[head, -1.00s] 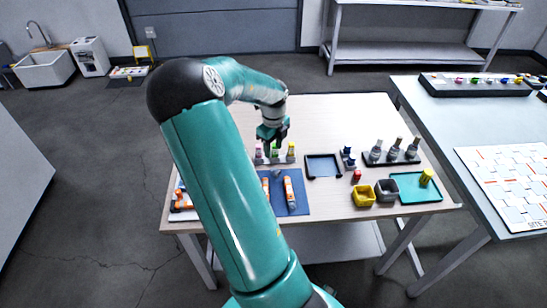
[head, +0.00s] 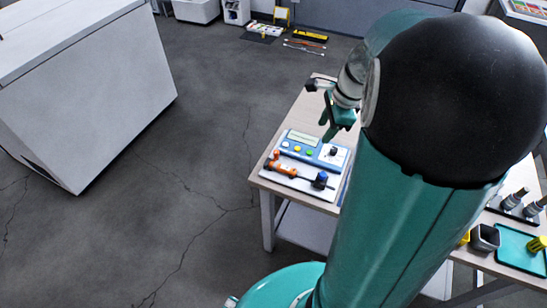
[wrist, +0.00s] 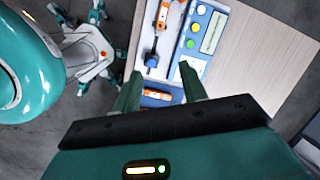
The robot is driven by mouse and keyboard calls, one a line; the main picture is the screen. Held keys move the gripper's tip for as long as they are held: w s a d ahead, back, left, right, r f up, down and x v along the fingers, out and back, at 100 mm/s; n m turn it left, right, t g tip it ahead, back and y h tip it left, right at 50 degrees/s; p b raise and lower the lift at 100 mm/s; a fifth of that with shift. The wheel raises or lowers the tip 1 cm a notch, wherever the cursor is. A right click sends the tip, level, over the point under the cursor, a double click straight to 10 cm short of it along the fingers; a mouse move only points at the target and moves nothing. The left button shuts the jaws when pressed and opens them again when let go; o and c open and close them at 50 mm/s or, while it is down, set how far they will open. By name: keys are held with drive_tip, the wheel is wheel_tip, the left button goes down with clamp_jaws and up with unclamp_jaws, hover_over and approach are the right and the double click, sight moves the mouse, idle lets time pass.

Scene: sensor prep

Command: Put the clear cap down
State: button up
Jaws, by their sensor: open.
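I cannot make out a clear cap in either current view. My gripper (head: 331,128) is in the air by the blue meter at the table's left end, partly covered by my arm. In the wrist view my gripper (wrist: 161,88) has its two teal fingers spread, with nothing visible held between them. Past the fingertips lie the orange probe with a blue end (wrist: 151,60) and the blue meter (wrist: 190,45). An orange piece on a blue mat (wrist: 157,97) shows between the fingers.
The wooden table (wrist: 255,50) has a bare stretch right of the meter in the wrist view. In the head view, a white tray (head: 298,186) holds the orange probe. A teal tray (head: 515,250) and dark bin (head: 485,236) are at right. My arm hides the table's middle.

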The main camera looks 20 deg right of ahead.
drive_tip(key=s+a+r+n+t+h, duration=0.1)
drive_tip(key=s+a+r+n, duration=0.4)
drive_tip(key=a+n, duration=0.5)
drive_tip(key=s+a+r+n+t, duration=0.2)
drive_tip(key=s+a+r+n, duration=0.3)
drive_tip(key=a+n, duration=0.5)
drive_tip(key=shift+s+a+n+h, duration=0.3)
drive_tip(key=shift+s+n+h, duration=0.1)
drive_tip(key=shift+s+n, duration=0.55)
drive_tip(key=shift+d, duration=0.15)
